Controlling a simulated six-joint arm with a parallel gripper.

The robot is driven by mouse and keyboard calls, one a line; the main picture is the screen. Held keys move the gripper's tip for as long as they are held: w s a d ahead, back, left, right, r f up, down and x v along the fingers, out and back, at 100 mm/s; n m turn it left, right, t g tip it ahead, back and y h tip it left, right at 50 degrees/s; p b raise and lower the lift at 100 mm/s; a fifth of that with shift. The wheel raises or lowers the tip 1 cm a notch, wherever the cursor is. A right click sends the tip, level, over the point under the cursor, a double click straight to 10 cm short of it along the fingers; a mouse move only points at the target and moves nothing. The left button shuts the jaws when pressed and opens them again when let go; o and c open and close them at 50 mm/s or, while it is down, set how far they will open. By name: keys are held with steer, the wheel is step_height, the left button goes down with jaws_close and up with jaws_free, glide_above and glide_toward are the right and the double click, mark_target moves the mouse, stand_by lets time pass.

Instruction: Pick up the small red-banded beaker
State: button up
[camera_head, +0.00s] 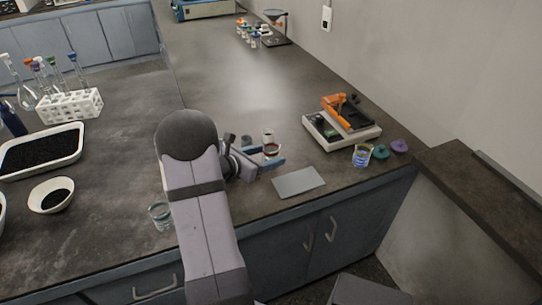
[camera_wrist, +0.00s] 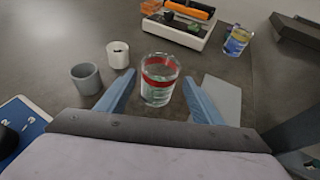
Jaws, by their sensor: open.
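The small red-banded beaker (camera_wrist: 159,80) stands upright on the counter in the wrist view. It is clear glass with a red band near its top and what looks like pale green liquid low inside. My gripper (camera_wrist: 161,90) is open, with one blue finger on each side of the beaker. I cannot tell whether either finger touches it.
A grey cup (camera_wrist: 86,78) and a white cup (camera_wrist: 118,54) stand left of the beaker. A flat grey plate (camera_head: 299,182) lies to the right. Behind are a white device with orange parts (camera_head: 342,121) and a blue-banded beaker (camera_head: 361,155). Another glass beaker (camera_head: 160,215) stands near the front edge.

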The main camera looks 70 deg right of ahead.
mark_target(278, 152)
steer(key=shift+p+x, duration=0.65)
steer(key=shift+x, duration=2.35)
steer(key=shift+w, duration=0.15)
steer(key=c, duration=1.2)
